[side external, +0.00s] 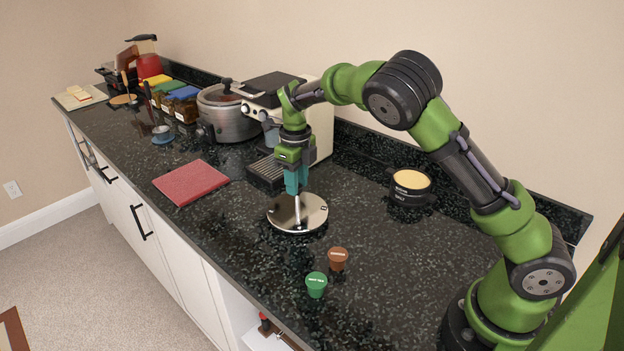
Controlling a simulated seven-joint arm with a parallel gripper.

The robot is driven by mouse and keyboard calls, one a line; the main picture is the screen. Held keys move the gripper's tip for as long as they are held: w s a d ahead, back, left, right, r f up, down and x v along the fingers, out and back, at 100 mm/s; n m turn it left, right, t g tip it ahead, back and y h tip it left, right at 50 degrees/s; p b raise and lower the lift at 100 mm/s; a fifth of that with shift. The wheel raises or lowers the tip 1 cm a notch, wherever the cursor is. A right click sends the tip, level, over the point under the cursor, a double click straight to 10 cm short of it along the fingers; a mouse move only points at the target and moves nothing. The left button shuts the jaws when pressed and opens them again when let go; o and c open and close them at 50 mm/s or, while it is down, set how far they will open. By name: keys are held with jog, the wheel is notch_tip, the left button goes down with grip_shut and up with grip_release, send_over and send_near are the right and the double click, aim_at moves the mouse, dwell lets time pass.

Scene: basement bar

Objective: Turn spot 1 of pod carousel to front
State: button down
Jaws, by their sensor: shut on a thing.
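The pod carousel (280,216) is a round, shiny metal disc on the dark counter, with small dark marks near its rim that are too small to read. A thin pale post (298,208) rises from its middle. My gripper (296,190) points down over the middle of the disc, its teal fingers shut on the top of the post. The fingers hide the upper end of the post. A green pod (316,285) and a brown pod (338,259) stand on the counter in front of the disc, apart from it. Which spot faces the front cannot be told.
A coffee machine (320,122) stands close behind the carousel, with a pot cooker (228,120) to its left. A red mat (191,182) lies left of the disc. A dark cup (410,188) stands to the right. The counter around the disc's front is mostly clear.

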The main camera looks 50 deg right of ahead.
jog(key=m, duration=0.5)
jog(key=shift+m, duration=0.4)
jog(key=m, duration=1.1)
jog(key=shift+f+m, duration=0.1)
jog(key=shift+m, duration=0.2)
jog(key=m, duration=0.5)
jog(key=c, duration=0.8)
grip_release()
